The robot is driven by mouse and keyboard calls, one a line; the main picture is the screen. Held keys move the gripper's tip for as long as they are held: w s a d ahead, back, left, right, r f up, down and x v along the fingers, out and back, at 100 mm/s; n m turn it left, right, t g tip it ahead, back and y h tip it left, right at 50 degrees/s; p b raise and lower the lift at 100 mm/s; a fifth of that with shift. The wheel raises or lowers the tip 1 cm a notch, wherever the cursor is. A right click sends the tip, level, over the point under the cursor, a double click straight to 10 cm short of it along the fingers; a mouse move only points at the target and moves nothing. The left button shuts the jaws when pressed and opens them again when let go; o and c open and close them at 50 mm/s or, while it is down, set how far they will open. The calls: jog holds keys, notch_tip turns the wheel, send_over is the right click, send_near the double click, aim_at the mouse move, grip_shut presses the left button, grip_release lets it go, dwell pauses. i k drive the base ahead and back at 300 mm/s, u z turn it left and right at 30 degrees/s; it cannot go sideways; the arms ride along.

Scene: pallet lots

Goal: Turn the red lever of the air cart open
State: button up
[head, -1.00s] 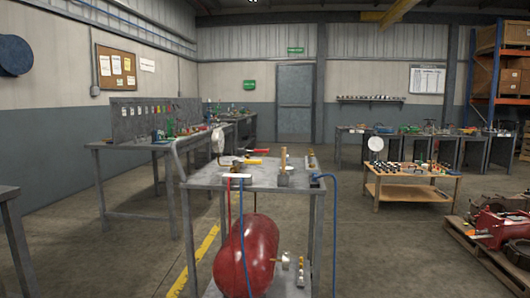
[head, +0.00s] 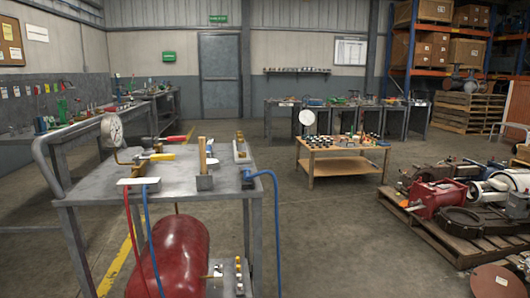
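The air cart (head: 215,215) stands close at the left in the head view, a grey metal cart with a red tank (head: 168,258) on its lower level. On its top, a red lever (head: 174,139) lies roughly level, near a yellow lever (head: 162,157). A round white gauge (head: 112,129) stands at the top's left edge. A red hose (head: 131,220) and a blue hose (head: 154,240) hang from a white block (head: 138,182) at the front. My gripper does not show.
A wooden table (head: 335,178) with small parts stands beyond the cart. A loaded pallet (head: 440,238) is at the right. A long workbench (head: 30,155) runs along the left. The floor between cart and pallet is clear.

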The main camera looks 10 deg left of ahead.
aim_at(169, 138)
jog(key=z, duration=0.45)
jog(key=i, duration=2.05)
jog(key=u, duration=0.75)
jog(key=i, duration=1.15)
jog(key=u, duration=1.05)
